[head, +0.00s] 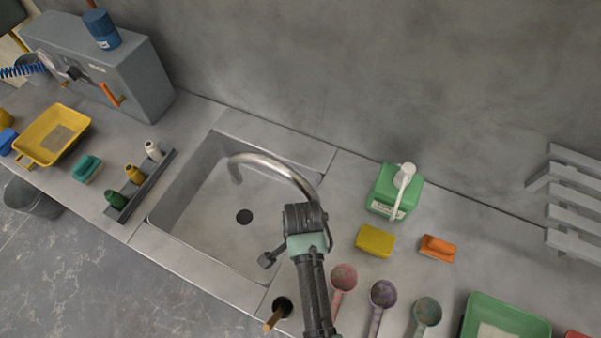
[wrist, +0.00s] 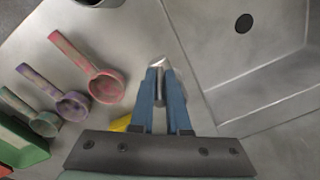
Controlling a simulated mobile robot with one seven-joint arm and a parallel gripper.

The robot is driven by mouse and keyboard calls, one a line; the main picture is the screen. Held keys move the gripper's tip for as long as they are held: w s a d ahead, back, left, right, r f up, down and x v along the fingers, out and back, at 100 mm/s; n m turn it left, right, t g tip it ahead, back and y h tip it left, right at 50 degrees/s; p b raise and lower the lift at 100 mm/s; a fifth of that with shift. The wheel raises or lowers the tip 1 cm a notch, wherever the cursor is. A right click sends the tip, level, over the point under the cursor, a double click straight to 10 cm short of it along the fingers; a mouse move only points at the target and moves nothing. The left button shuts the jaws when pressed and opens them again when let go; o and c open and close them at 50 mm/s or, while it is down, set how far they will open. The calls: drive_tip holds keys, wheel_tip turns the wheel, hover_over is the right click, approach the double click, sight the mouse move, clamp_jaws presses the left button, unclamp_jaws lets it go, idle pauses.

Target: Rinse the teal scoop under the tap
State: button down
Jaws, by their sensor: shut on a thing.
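The teal scoop (head: 428,311) lies on the counter right of the sink, the rightmost of three scoops; its bowl looks stained. In the wrist view the teal scoop (wrist: 45,123) is at the left edge. The curved metal tap (head: 268,163) arches over the sink basin (head: 215,225), and no water shows from its spout. My gripper (wrist: 158,76), with blue fingers, is shut on a metal part at the tap's base, probably its lever. In the head view my wrist hides the fingertips and this part.
A pink scoop (head: 343,278) and a purple scoop (head: 382,294) lie left of the teal one. A yellow sponge (head: 375,240), orange brush (head: 438,248) and green soap bottle (head: 393,190) stand behind. A green tray (head: 505,318) is at right.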

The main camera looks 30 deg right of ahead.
drive_tip(key=shift+w, duration=0.1)
idle(0.3)
drive_tip(key=shift+w+a+g+h, duration=0.3)
drive_tip(key=shift+g+h, duration=0.1)
drive_tip(key=shift+g, duration=0.2)
drive_tip(key=c, duration=0.9)
unclamp_jaws()
wheel_tip(320, 180, up, 13)
drive_tip(key=a, duration=0.1)
drive_tip(key=shift+w, duration=0.45)
